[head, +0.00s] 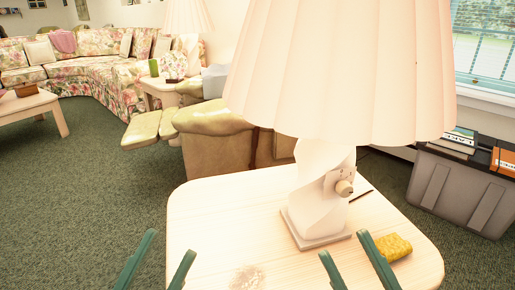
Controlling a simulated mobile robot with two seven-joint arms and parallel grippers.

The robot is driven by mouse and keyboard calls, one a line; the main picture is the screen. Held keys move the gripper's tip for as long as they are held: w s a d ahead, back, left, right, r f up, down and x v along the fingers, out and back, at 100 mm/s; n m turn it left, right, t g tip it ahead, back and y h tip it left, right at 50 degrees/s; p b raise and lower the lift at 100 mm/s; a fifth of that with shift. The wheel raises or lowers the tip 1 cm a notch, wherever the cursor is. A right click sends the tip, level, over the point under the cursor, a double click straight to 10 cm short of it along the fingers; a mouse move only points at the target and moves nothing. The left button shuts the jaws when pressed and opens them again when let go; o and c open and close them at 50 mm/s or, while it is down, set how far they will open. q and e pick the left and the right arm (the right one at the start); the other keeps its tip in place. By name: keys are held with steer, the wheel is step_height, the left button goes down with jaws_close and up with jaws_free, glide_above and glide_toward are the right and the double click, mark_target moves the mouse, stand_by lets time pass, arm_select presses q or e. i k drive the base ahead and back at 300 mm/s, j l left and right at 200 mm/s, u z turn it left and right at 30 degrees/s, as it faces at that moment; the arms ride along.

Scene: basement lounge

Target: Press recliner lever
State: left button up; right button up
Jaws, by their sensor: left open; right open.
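A tan recliner (215,152) stands beyond the side table, with its footrest (150,128) extended to the left. A large lampshade hides much of its seat and back. I cannot make out a lever on the part that shows. My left gripper (171,242) is open and empty at the bottom of the head view, by the table's front left. My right gripper (344,243) is open at the bottom, in front of the lamp base and left of a yellow sponge-like block. Both grippers are well apart from the recliner.
A light wooden side table (200,215) lies between me and the recliner. It carries a white lamp (318,200), a yellow block (393,248) and a pale round item (247,278). A grey bin (460,190) stands at right. Green carpet (90,200) is free at left.

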mark_target(252, 166)
steer(key=l, duration=0.85)
steer(key=i+l+u, duration=0.1)
steer(key=l+u, duration=0.2)
steer(key=l, duration=1)
steer(key=l+u, duration=0.25)
steer(key=l, duration=1.05)
steer(key=l+u, duration=0.25)
steer(key=l, duration=0.65)
steer(key=i+l+u, duration=0.15)
steer(key=i+l, duration=0.2)
steer(key=i+l+u, duration=0.15)
steer(key=i+l, duration=0.15)
steer(key=l, duration=0.15)
steer(key=i+l+u, duration=0.2)
steer(key=i, duration=0.3)
steer(key=i+l+u, duration=0.2)
steer(key=i+l, duration=0.25)
